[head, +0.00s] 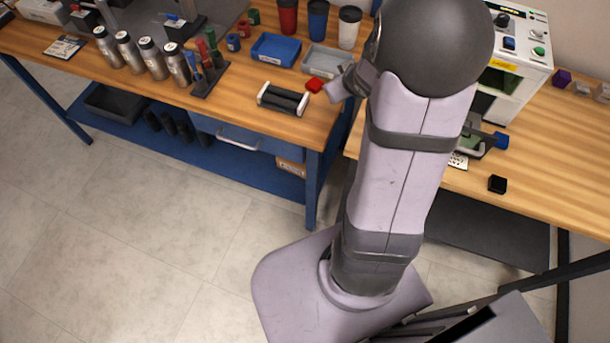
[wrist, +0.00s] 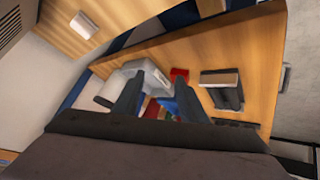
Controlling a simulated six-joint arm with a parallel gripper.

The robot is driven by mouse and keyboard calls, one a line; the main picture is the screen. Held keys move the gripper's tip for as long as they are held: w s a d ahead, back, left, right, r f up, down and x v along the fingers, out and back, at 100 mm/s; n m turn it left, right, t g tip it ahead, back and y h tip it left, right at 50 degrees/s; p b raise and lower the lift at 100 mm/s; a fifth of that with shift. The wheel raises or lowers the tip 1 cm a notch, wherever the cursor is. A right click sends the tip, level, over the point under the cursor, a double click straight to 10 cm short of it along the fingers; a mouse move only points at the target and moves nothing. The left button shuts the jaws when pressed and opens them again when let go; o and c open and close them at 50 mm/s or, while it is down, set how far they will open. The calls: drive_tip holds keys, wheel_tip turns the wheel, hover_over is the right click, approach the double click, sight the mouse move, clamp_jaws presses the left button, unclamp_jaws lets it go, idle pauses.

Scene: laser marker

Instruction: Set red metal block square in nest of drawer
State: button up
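The red metal block (head: 314,85) lies on the left bench between a black roller stand and the grey tray. In the wrist view the red block (wrist: 179,73) shows just beyond the fingertips, nearer the right finger. My gripper (head: 337,88) is just right of the block in the head view, partly hidden by my arm. In the wrist view my gripper (wrist: 156,86) has its two dark fingers apart with nothing held between them. The drawer (head: 474,142) of the white laser marker (head: 514,62) appears pulled out, with a blue knob; my arm partly covers it and its nest is not clear.
A black roller stand with white ends (head: 283,99) is left of the block. A grey tray (head: 325,60) and a blue tray (head: 275,49) lie behind it. Cups (head: 318,20) stand farther back. A black block (head: 497,184) sits on the right bench, near its front edge.

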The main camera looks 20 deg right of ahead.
drive_tip(key=s+a+g, duration=0.1)
drive_tip(key=s+a, duration=0.2)
drive_tip(key=s+a+f+m+g, duration=0.1)
drive_tip(key=s+a+g, duration=0.1)
drive_tip(key=s+a, duration=0.1)
drive_tip(key=s+a+f+g, duration=0.1)
drive_tip(key=s+a, duration=0.2)
drive_tip(key=shift+s+a+g, duration=0.3)
drive_tip(key=shift+s+a, duration=0.05)
drive_tip(key=shift+o, duration=0.3)
drive_tip(key=s+a+g+y, duration=0.2)
drive_tip(key=s+a+g, duration=0.1)
drive_tip(key=s+a, duration=0.6)
drive_tip(key=shift+s+a+f+g, duration=0.3)
drive_tip(key=shift+s+a+g, duration=0.1)
drive_tip(key=shift+s, duration=0.5)
